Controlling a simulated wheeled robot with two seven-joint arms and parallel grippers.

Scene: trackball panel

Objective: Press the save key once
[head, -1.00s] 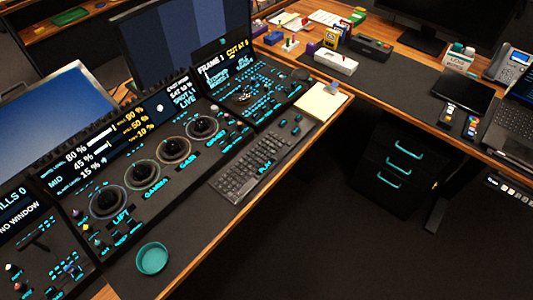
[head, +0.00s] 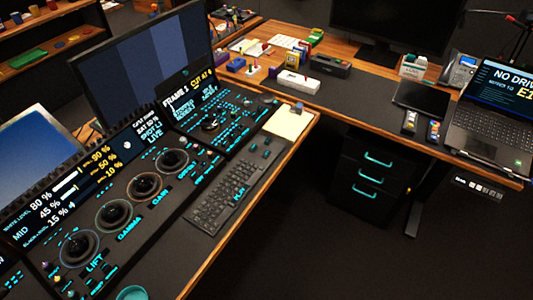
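The trackball panel stands on the desk at left in the head view, with black trackballs in a slanting row over the labels lift, gamma and gain (head: 143,187). Small teal-lit keys surround them. A second panel section (head: 210,118) sits beyond it, with teal-lit keys and a small screen reading FRAME 1. I cannot make out which key is the save key; the key labels are too small to read. Neither of my grippers is in view.
A dark keyboard (head: 232,196) lies right of the trackballs, with a notepad (head: 288,122) behind it. A teal dish (head: 132,293) is at the bottom edge. Floor at lower right is clear.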

